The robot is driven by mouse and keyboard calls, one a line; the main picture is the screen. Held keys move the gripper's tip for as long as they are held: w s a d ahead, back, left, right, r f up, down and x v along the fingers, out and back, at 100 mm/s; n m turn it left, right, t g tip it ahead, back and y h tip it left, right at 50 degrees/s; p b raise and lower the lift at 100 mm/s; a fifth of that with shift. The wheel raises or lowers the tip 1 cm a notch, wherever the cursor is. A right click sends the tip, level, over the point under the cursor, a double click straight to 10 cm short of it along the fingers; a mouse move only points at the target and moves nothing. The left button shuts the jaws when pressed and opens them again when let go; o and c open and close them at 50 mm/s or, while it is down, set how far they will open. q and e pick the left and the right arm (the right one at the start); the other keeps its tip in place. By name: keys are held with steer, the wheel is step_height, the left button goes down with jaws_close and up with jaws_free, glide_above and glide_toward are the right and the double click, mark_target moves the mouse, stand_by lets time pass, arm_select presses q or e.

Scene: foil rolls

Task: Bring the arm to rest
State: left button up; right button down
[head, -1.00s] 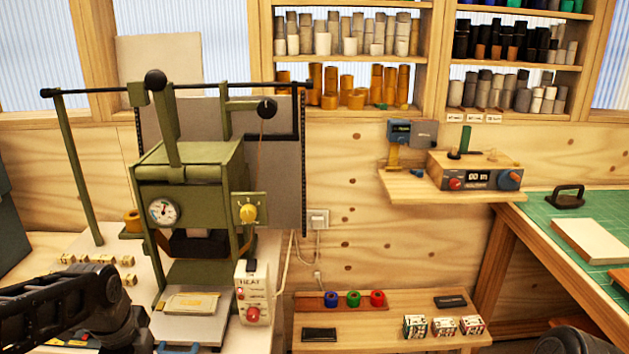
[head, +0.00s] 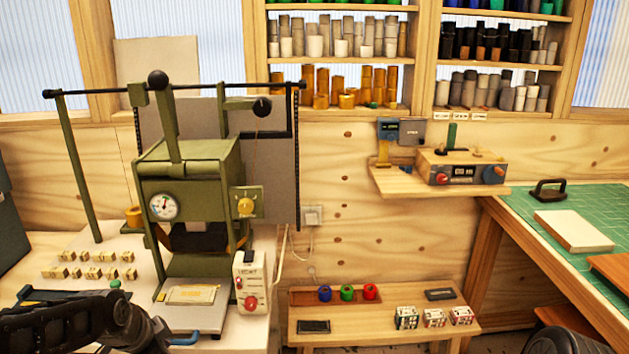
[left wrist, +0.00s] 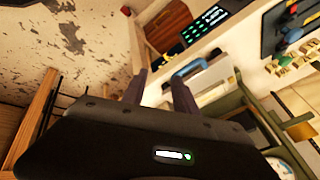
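My left arm (head: 80,325) comes in at the lower left of the head view, low in front of the white bench. Its gripper is out of that view. In the left wrist view my left gripper (left wrist: 160,88) has its two dark fingers apart with nothing held between them. A dark part of my right arm (head: 568,342) shows at the bottom right edge of the head view. My right gripper is not visible.
A green foil press (head: 190,165) stands on the white bench (head: 30,240), with a heat control box (head: 250,280) beside it. Small brass blocks (head: 95,257) lie at left. A low wooden bench (head: 380,325) holds coloured rolls and small boxes. A green cutting mat (head: 590,205) is at right.

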arm_select(q)
steer(key=s+d+f+n+h, duration=0.35)
steer(key=d+f+n, duration=0.65)
steer(key=d+f, duration=0.85)
steer(key=s+d+f+g, duration=0.2)
steer(key=s+f, duration=0.4)
steer(key=s, duration=0.3)
steer(key=s+d+f+n+g, duration=0.1)
steer(key=s+d+f+g, duration=0.1)
steer(key=s+d+f, duration=0.3)
steer(key=s+f, duration=0.2)
steer(key=s, duration=0.2)
steer(key=shift+d+g, duration=0.25)
steer(key=shift+g, duration=0.15)
